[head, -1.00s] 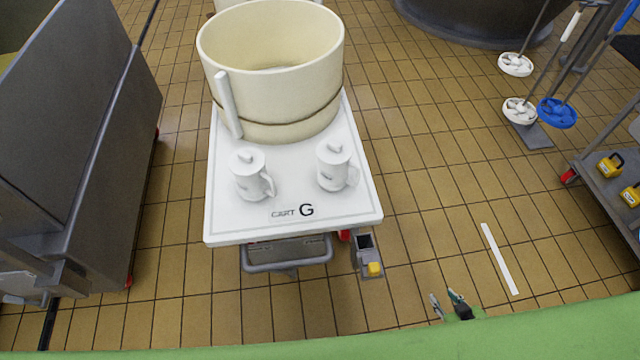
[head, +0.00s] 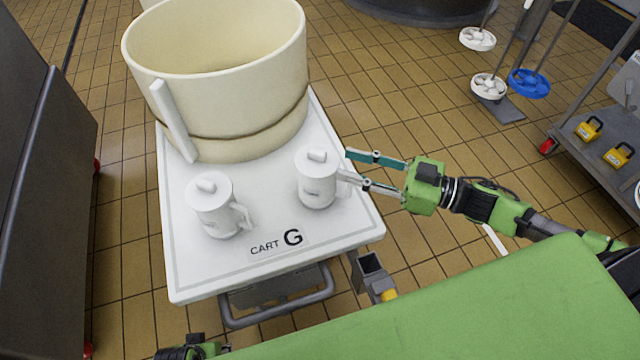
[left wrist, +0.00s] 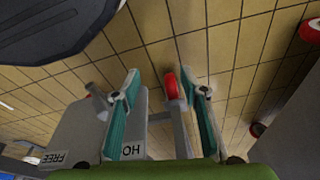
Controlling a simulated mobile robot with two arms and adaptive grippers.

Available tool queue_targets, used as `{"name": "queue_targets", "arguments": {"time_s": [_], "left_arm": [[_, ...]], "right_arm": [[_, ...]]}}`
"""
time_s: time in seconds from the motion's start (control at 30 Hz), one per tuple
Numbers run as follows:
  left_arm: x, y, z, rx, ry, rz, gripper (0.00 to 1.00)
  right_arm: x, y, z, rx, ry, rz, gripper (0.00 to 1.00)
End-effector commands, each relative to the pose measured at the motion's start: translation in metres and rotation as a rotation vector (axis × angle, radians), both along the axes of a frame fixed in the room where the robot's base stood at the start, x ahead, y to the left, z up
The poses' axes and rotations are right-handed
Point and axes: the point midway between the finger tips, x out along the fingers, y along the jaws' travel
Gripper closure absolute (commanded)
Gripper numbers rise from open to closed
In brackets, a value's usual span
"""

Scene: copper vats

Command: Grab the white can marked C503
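Two white lidded cans with handles stand upright on the white top of cart G (head: 190,275). The left can (head: 212,207) and the right can (head: 316,180) have small marks too blurred to read, so I cannot tell which is C503. My right gripper (head: 344,164) is open just right of the right can. Its fingers point left, and the lower fingertip overlaps the can's handle; I cannot tell whether they touch. My left gripper (left wrist: 158,74) is open and empty in the left wrist view; only part of it shows at the head view's bottom edge.
A large cream tub (head: 215,75) with a white upright handle stands behind the cans. A dark metal cabinet (head: 40,180) is at left. A shelf cart with yellow items (head: 617,154) is at right. Tiled floor (head: 420,110) lies open between.

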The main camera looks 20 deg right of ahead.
Motion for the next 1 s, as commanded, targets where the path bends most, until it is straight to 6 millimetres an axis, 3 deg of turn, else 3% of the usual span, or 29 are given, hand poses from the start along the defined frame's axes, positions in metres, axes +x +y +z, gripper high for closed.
{"name": "queue_targets", "arguments": {"time_s": [0.7, 1.0], "left_arm": [[0.008, 0.0, 0.032, -0.001, -0.017, 0.003, 0.6], [0.008, 0.0, 0.034, -0.001, -0.017, 0.003, 0.6]], "right_arm": [[0.047, 0.054, 0.0, 0.0, -0.002, -0.002, 0.68], [0.049, 0.057, -0.001, -0.002, 0.001, -0.002, 0.68]]}}
